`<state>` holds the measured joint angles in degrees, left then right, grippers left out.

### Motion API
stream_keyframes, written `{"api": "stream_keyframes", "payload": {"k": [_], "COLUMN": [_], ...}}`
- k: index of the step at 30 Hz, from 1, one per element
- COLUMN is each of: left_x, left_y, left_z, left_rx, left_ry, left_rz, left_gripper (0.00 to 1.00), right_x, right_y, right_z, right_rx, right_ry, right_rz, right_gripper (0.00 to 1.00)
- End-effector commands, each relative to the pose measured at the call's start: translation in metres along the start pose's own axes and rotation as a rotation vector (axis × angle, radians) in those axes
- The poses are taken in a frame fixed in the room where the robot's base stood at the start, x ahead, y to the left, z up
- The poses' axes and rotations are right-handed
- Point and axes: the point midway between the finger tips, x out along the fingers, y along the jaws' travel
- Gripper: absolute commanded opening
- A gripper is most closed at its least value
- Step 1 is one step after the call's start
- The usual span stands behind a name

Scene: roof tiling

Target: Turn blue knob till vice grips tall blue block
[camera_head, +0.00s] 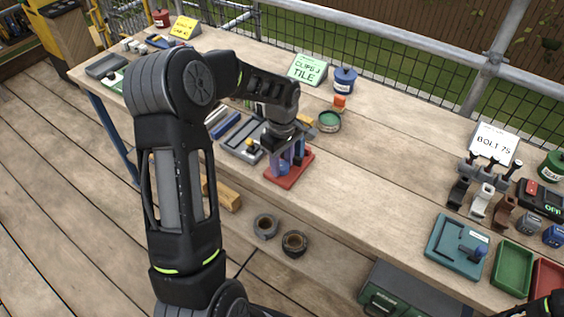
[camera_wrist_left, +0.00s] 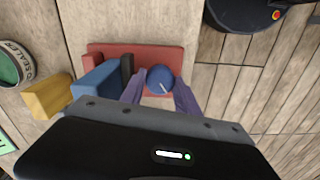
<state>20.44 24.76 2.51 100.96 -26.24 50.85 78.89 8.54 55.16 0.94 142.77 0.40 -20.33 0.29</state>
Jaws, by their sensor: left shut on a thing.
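The vice has a red base (camera_head: 291,173), also seen in the wrist view (camera_wrist_left: 183,58). Its blue knob (camera_wrist_left: 160,78) has a pale line on top and sits between the two purplish fingers of my left gripper (camera_wrist_left: 159,93), which is shut on it. In the head view my left gripper (camera_head: 287,160) points down over the vice. The tall blue block (camera_wrist_left: 95,80) stands on the base left of the knob, beside a dark grey jaw (camera_wrist_left: 127,67). I cannot tell whether the jaw touches it.
A yellow block (camera_wrist_left: 46,97) and a green-topped tin (camera_wrist_left: 10,65) stand left of the vice in the wrist view. The tin also shows in the head view (camera_head: 328,121). A grey tray (camera_head: 241,139) lies close left. The bench right of the vice is clear up to a teal plate (camera_head: 450,250).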

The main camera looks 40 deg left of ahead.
Motion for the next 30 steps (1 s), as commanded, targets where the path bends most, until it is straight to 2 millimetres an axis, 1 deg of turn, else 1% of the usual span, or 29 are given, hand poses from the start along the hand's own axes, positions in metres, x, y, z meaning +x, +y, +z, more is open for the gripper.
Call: {"api": "stream_keyframes", "payload": {"k": [5, 11, 17, 30], "left_x": [0.000, 0.001, 0.002, 0.001], "left_y": [0.000, 0.001, 0.001, 0.001], "left_z": [0.000, 0.001, 0.000, 0.000], "left_rx": [0.031, 0.120, 0.262, 0.634], "left_ry": [0.000, 0.000, 0.000, 0.001], "left_rz": [0.001, 0.001, 0.002, 0.001], "left_gripper": [0.00, 0.00, 0.00, 0.00], "right_x": [0.002, 0.006, 0.012, 0.022], "right_y": [0.001, 0.002, 0.004, 0.006], "right_z": [0.000, -0.001, -0.002, -0.003], "right_rx": [0.000, -0.001, -0.003, -0.006], "right_ry": [0.000, 0.002, 0.004, 0.007], "right_rz": [0.000, -0.002, -0.004, -0.008], "right_gripper": [0.48, 0.48, 0.48, 0.48]}}
